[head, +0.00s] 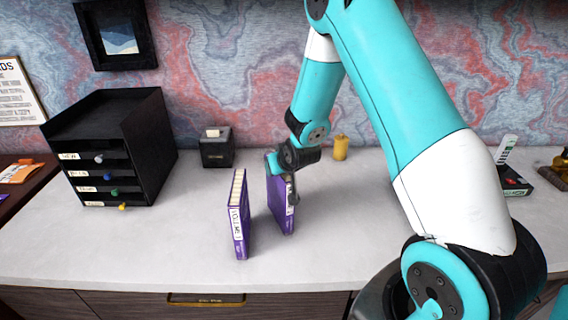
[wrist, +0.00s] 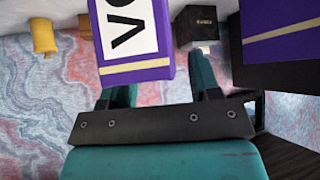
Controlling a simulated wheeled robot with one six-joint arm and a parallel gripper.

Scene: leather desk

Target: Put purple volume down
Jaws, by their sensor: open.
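Two purple volumes stand upright on the pale desk top (head: 150,245). The left purple volume (head: 238,215) stands clear of my gripper, its white label facing forward. The right purple volume (head: 282,212) is at my gripper (head: 281,180), which is open with its fingers on either side of the volume's upper part. In the wrist view that volume (wrist: 137,68) shows its label between the fingers of my gripper (wrist: 162,88). The other volume (wrist: 280,38) is at the right there. The gripper hides part of the right volume's top.
A black drawer unit (head: 140,135) stands at left, a small black box (head: 217,150) and a yellow candle (head: 340,148) at the back. A phone stand (head: 513,182) is at right. The desk front is clear.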

